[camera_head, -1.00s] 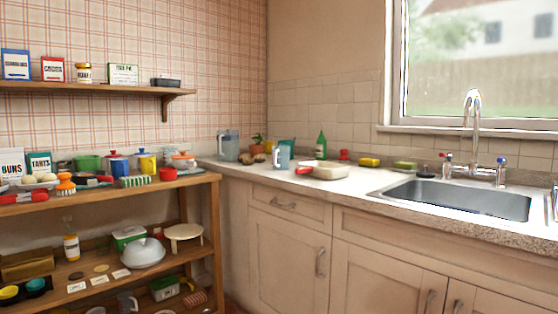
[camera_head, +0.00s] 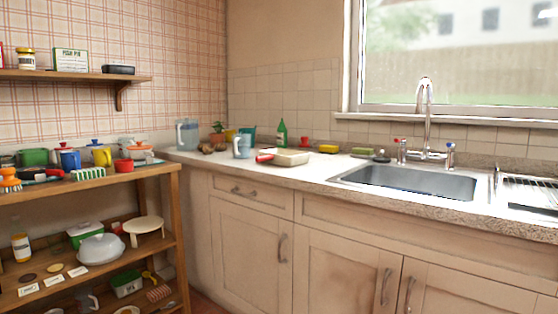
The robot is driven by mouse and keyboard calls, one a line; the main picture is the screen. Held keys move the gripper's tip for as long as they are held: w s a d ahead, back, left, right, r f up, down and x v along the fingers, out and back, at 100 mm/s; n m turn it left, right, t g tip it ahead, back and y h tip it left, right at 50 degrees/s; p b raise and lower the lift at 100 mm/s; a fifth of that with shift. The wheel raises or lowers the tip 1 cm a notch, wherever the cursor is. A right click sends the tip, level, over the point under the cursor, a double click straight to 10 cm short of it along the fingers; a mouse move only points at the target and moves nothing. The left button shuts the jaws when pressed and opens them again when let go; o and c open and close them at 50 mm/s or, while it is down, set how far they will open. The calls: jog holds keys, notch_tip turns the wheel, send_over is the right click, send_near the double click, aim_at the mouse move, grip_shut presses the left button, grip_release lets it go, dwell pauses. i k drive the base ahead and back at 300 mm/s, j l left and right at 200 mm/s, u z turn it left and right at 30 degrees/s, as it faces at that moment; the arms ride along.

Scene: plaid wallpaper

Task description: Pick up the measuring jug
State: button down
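Several jug-like vessels are in view, and I cannot tell for certain which is the measuring jug. A tall translucent blue-grey jug (camera_head: 187,135) stands upright at the left end of the counter, near the corner. A smaller pale blue jug (camera_head: 241,147) stands to its right, behind a cream dish with a red handle. My gripper is not in view.
The counter (camera_head: 315,170) also holds a cream dish (camera_head: 291,157), a green bottle (camera_head: 282,133) and a potted plant (camera_head: 217,132). A sink (camera_head: 410,181) lies right. The crowded wooden shelf unit (camera_head: 172,215) stands left, and cupboards (camera_head: 245,238) front the counter.

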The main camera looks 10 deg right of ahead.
aim_at(242, 142)
jog(key=i+j+z, duration=0.25)
jog(key=i, duration=0.2)
jog(key=i+j+z, duration=0.25)
jog(key=i, duration=0.15)
jog(key=i+l, duration=0.05)
jog(key=l, duration=0.05)
